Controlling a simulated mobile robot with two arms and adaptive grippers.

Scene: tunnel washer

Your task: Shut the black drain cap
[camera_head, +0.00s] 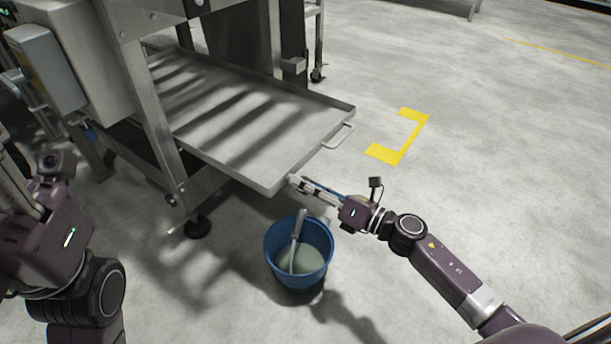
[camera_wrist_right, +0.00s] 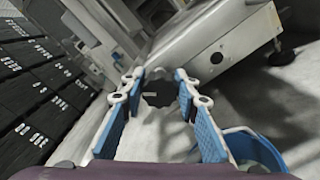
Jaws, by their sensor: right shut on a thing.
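My right gripper (camera_head: 298,183) is at the near corner of the metal tray (camera_head: 232,174). In the right wrist view its blue-padded fingers (camera_wrist_right: 160,84) stand apart around a dark, lobed round piece, the black drain cap (camera_wrist_right: 158,95), which they hold at their tips. I cannot tell whether the cap touches the tray. In the head view the cap is too small to make out. My left gripper (camera_head: 12,180) is at the left edge, with its fingers not clear.
A blue bucket (camera_head: 285,277) with pale liquid and a grey-handled tool (camera_head: 297,240) stands on the floor below the tray corner. The machine's leg and foot (camera_head: 197,227) are to its left. The floor to the right, with a yellow corner mark (camera_head: 416,138), is clear.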

